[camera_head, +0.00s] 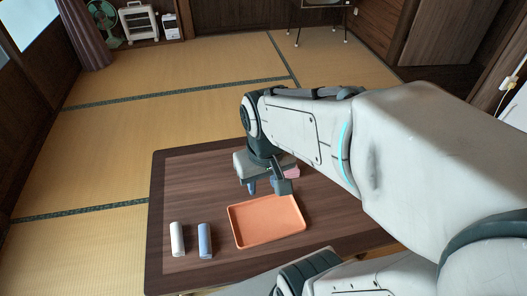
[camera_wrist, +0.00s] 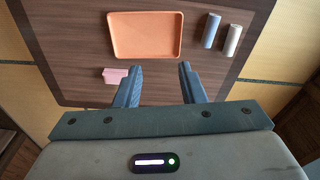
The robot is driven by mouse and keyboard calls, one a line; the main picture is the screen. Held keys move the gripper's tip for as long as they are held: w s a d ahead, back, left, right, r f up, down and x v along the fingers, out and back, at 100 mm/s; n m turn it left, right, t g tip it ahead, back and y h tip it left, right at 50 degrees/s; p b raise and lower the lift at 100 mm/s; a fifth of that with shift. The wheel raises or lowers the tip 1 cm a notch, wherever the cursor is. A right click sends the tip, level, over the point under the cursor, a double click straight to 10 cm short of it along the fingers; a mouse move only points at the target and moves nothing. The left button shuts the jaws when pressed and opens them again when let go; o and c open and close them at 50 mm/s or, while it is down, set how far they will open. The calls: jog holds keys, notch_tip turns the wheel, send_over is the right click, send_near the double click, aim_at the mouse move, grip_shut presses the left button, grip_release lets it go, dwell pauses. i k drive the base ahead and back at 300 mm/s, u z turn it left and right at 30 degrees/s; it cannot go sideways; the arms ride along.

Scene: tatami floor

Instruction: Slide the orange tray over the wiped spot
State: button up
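The orange tray (camera_head: 266,221) is a shallow, empty rectangle lying flat on the low dark wooden table. It also shows in the wrist view (camera_wrist: 145,36), beyond my fingertips. My gripper (camera_head: 268,187) is above the table, just behind the tray's far edge in the head view. In the wrist view its two fingers (camera_wrist: 160,68) are apart with nothing between them. I cannot make out a wiped spot on the table top.
A pink block (camera_wrist: 115,76) lies beside my left finger in the wrist view. Bare table lies behind the cylinders. Tatami floor (camera_head: 110,150) surrounds it.

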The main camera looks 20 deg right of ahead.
aim_at(258, 222)
jog(key=z, duration=2.8)
jog(key=k, duration=1.75)
jog(key=u, duration=0.75)
jog(key=i, duration=0.45)
